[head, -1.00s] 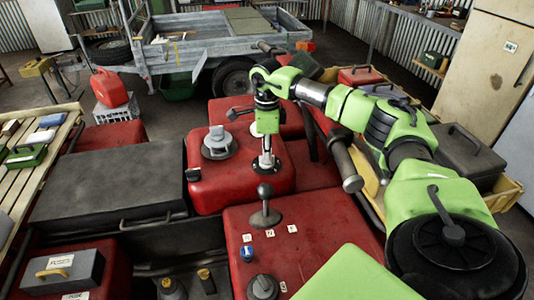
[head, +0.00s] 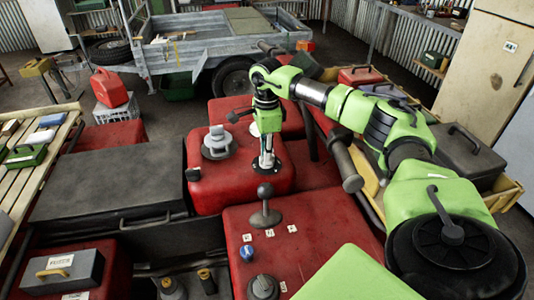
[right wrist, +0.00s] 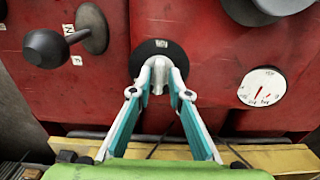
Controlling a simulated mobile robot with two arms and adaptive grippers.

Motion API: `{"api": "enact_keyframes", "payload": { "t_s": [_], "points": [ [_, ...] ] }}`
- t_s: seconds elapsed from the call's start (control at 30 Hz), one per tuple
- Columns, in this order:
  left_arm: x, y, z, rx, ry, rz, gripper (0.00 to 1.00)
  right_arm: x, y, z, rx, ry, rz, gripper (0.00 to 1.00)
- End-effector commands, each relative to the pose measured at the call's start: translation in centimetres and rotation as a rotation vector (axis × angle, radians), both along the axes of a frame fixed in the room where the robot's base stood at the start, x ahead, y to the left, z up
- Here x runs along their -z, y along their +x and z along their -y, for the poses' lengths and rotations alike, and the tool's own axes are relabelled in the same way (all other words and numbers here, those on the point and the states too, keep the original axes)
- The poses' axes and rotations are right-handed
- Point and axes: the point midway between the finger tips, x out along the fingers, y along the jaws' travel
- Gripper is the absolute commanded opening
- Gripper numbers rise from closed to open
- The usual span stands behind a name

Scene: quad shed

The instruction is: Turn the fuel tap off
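The fuel tap (right wrist: 158,66) is a small pale lever on a round black plate, set in the side of a red body panel in the right wrist view. My right gripper (right wrist: 160,78) has both fingertips close together around the tap lever, one on each side, and looks shut on it. In the head view my right gripper (head: 266,163) points straight down at the red bodywork (head: 235,180), and its fingers largely hide the tap. The exact angle of the lever is hard to tell. My left gripper is not in view.
A black-knobbed gear lever (head: 265,200) stands close in front of the gripper. A white gauge (right wrist: 262,87) sits right of the tap. A grey cap (head: 217,143) is left of the gripper. A yellow board (right wrist: 270,158) crosses below the tap.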

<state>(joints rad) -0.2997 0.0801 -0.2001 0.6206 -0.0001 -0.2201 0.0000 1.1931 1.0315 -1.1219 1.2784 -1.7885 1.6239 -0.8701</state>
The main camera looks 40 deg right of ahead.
Motion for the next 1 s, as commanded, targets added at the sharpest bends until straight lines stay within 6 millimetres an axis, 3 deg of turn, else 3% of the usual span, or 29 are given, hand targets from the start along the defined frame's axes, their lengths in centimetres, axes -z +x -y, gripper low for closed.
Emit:
{"api": "enact_keyframes", "payload": {
  "t_s": [0.33, 0.47, 0.8, 1.0],
  "points": [
    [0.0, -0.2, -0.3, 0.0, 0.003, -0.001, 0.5, 0.0, -0.1, 0.0, 0.0, 0.0, -0.004, 0.26],
    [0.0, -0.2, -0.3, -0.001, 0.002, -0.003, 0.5, -0.9, -0.1, 0.0, 0.0, -0.001, -0.003, 0.26],
    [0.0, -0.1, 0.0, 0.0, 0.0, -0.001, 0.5, -7.7, 0.0, 0.0, 0.0, 0.0, 0.001, 0.26],
    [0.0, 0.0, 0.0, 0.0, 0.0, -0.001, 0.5, -10.8, 0.0, 0.0, 0.0, 0.0, -0.001, 0.26]
  ]
}}
